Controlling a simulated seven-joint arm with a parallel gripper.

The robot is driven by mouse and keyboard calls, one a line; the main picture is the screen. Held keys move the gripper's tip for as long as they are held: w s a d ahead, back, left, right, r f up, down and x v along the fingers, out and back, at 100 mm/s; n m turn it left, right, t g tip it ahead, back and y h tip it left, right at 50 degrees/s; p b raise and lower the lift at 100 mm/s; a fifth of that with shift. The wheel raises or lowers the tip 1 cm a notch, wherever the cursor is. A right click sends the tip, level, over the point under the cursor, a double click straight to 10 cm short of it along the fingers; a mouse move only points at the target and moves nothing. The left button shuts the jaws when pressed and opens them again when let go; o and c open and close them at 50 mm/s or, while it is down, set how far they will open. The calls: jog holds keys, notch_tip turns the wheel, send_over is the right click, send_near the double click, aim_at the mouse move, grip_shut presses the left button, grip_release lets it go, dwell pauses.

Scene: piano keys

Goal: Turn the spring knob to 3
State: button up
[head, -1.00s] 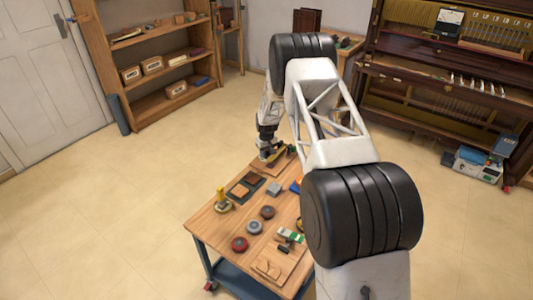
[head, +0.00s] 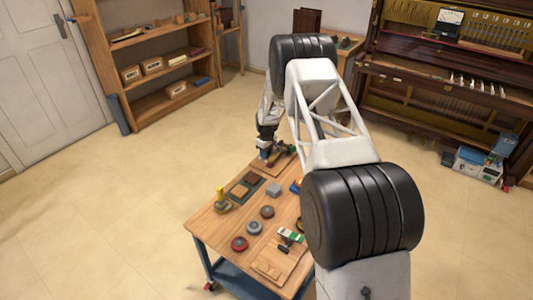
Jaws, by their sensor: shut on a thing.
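My gripper (head: 266,154) is at the far end of the wooden workbench, pointing down over a small wooden board (head: 284,164). It is shut on what appears to be the spring knob, a small thing with a yellowish part at its fingertips. The fingers and my arm hide most of the knob, and it is too small here to read any numbers or its pointer.
The bench (head: 218,239) also bears a dark tray with brown blocks (head: 246,186), a yellow-topped piece (head: 221,199), several round discs (head: 239,244), a grey block (head: 273,189) and a front board (head: 278,265). An opened piano (head: 440,100) stands at right. Open floor lies left.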

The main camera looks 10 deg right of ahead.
jog(key=o, duration=0.9)
jog(key=shift+o, duration=0.2)
jog(key=shift+r, duration=0.15)
jog(key=shift+r, duration=3.8)
jog(key=shift+r, duration=0.1)
